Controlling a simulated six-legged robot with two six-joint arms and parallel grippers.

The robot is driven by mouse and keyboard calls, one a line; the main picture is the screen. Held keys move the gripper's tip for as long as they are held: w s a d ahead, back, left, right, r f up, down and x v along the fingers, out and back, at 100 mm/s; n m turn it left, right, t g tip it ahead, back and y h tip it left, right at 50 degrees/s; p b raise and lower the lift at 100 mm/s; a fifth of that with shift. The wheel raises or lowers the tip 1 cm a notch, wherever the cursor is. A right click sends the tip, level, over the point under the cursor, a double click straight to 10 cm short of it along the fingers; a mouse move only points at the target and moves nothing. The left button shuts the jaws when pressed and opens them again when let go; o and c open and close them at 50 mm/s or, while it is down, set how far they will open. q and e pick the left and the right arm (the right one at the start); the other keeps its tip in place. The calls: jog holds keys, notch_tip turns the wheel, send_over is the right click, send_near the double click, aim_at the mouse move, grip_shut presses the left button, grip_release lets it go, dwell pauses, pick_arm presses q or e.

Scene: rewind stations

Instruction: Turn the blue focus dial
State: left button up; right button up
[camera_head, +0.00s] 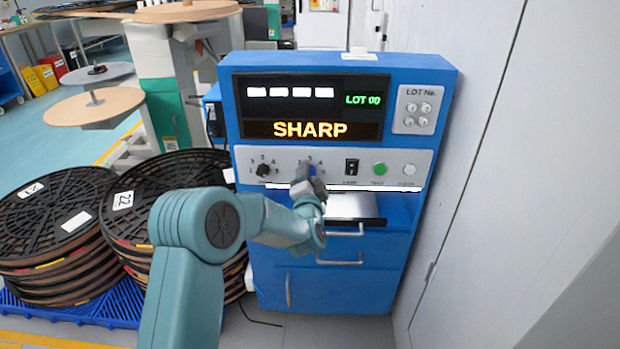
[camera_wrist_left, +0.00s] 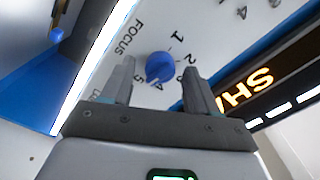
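The blue focus dial (camera_wrist_left: 159,66) sits on the pale panel beside the word FOCUS and the digits 1 to 5. Its white mark points roughly toward the 4. My left gripper (camera_wrist_left: 159,66) is open, with one finger on each side of the dial and a gap to both. I cannot tell how deep the fingertips reach along it. In the head view my left gripper (camera_head: 307,184) is at the panel and hides most of the dial. The display (camera_head: 310,130) above reads SHARP in yellow. My right gripper is not in view.
A black knob (camera_head: 264,170) is left of the dial; a black switch (camera_head: 351,167), green button (camera_head: 379,169) and white button (camera_head: 409,169) are right of it. A silver plate (camera_head: 352,206) and handles lie below. Stacked black reels (camera_head: 50,215) stand at left, a white wall at right.

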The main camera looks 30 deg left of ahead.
pick_arm(q)
jog(key=v, duration=1.6)
jog(key=shift+s, duration=0.25)
